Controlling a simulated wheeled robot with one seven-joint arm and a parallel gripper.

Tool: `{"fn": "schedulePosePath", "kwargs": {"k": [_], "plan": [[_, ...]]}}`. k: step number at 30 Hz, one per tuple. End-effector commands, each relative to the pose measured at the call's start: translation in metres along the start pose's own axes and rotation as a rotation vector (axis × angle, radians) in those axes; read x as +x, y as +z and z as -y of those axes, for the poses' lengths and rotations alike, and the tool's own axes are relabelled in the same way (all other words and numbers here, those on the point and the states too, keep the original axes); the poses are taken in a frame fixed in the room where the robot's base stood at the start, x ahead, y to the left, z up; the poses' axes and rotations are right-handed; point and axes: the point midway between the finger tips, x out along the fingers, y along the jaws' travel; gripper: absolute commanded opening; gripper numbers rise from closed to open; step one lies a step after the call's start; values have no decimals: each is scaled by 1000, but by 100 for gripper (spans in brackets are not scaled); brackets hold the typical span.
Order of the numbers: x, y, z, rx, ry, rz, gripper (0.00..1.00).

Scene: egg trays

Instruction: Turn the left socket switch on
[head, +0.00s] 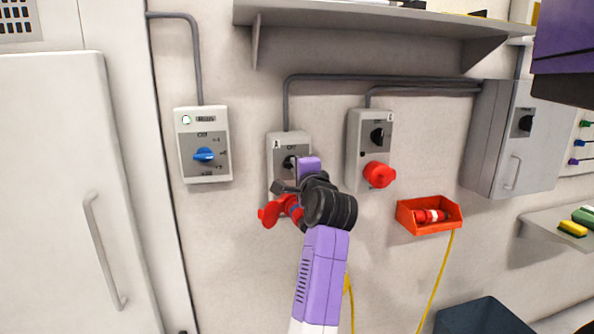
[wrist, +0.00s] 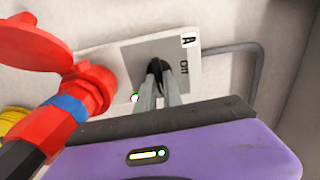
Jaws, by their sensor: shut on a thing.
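The left socket box (head: 277,146), marked A, is a grey plate on the wall with a black rotary switch (head: 289,162) on it. In the wrist view the box's grey plate (wrist: 186,52) carries the label Off. My gripper (wrist: 163,84) is shut on the black switch (wrist: 155,70), its two metal fingers on either side of the knob. A red plug (wrist: 52,122) with a blue ring sits in the red socket (wrist: 98,86) below the switch, and its red lid (wrist: 30,38) stands open. My gripper and arm hide much of the box in the head view.
The right socket box (head: 354,140) has a black switch and a closed red cover (head: 379,175). An orange tray (head: 428,229) holds another red plug. A blue-knobbed control box (head: 186,135) is at the left. A shelf (head: 370,17) hangs above.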

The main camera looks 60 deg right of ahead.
Motion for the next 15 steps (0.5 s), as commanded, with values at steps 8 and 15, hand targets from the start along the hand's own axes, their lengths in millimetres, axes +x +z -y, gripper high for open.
{"fn": "schedulePosePath", "kwargs": {"k": [8, 15], "plan": [[0, 0, -2, 51, 4, -1, 0], [0, -1, -2, 56, 4, -1, 0]]}}
